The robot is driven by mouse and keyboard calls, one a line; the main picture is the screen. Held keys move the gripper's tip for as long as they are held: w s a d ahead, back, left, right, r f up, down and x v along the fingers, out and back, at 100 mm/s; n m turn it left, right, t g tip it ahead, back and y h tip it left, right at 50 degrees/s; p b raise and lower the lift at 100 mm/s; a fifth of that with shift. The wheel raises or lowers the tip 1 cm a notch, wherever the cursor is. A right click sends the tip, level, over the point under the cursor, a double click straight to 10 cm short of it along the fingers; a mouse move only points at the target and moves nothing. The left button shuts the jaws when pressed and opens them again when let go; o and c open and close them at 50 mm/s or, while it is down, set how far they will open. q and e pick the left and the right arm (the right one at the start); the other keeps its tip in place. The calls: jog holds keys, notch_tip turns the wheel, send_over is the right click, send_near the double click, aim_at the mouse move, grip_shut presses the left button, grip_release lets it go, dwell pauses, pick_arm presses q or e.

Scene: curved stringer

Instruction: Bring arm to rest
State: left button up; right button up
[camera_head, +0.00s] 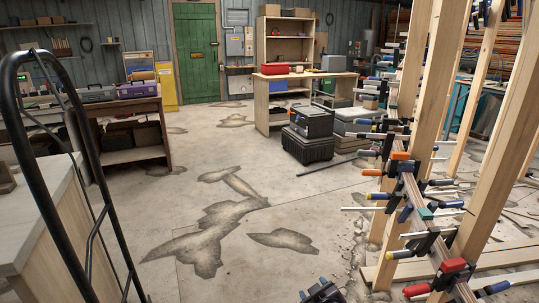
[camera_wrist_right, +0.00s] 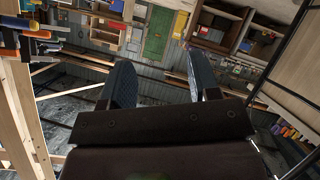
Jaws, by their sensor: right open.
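My right gripper (camera_wrist_right: 157,88) is open in the right wrist view, its two dark fingers wide apart with nothing between them. A dark gripper part (camera_head: 322,292), which seems to be the same one, shows at the bottom edge of the head view over the floor. The curved wooden stringer (camera_head: 413,192) stands at the right of the head view among upright posts, with several clamps along it. My right gripper is apart from it, to its lower left. My left gripper is not in view.
A black tubular frame (camera_head: 22,110) and a pale-topped bench (camera_head: 30,222) are close at left. Upright posts (camera_head: 505,150) and protruding clamp bars (camera_head: 385,255) crowd the right. Black cases (camera_head: 307,146) stand further back. The cracked concrete floor (camera_head: 240,205) between is open.

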jog(key=s+d+r+m+t+p, duration=0.1)
jog(key=s+d+r+m, duration=0.2)
jog(key=s, duration=0.5)
jog(key=s+d+r+m+p, duration=0.1)
jog(key=s+d+r+m, duration=0.1)
jog(key=s+d, duration=0.55)
pick_arm(q)
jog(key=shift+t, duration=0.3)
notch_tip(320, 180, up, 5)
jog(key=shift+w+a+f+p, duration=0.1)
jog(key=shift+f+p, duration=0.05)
jog(key=shift+p, duration=0.8)
pick_arm(e)
jog(key=s+d+f+g+h, duration=0.1)
jog(key=s+d+f, duration=0.1)
jog(key=s, duration=0.7)
jog(key=s+d+f+m+g+h, duration=0.1)
jog(key=s+d+f, duration=0.1)
jog(key=s, duration=0.8)
jog(key=shift+s+d+f+g, duration=0.25)
jog(key=shift+d+f+g, duration=0.05)
jog(key=shift+f, duration=0.55)
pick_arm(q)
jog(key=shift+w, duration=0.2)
